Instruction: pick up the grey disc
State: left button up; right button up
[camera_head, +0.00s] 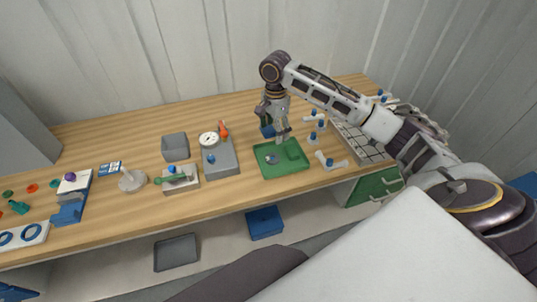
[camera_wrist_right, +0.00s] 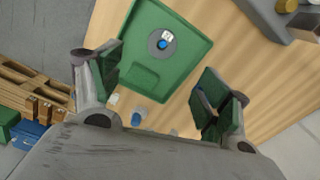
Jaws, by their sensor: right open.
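The grey disc (camera_wrist_right: 161,41) has a blue centre and a small white label. It lies flat in the green tray (camera_wrist_right: 197,44), towards one end. In the head view the disc (camera_head: 269,159) shows small in the tray (camera_head: 284,168), left of its middle. My right gripper (camera_wrist_right: 158,92) is open and empty, its green-padded fingers wide apart. In the head view it (camera_head: 276,138) hangs above the back edge of the tray, pointing down, apart from the disc. My left gripper is not in view.
A grey block (camera_head: 221,161) with a white dial (camera_head: 209,139) stands left of the tray. Small blue-topped white parts (camera_head: 331,162) lie to its right, near a white slotted rack (camera_head: 361,142). A grey bin (camera_head: 175,147) stands further left. The table's front edge runs close below the tray.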

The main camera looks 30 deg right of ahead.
send_over(273, 158)
notch_tip(273, 158, down, 7)
jog(key=shift+d+f, duration=0.1)
jog(key=shift+f, duration=0.55)
dwell(0.5)
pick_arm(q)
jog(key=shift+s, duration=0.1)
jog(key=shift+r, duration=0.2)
pick_arm(e)
jog(key=shift+f, duration=2.6)
jog(key=c, duration=1.1)
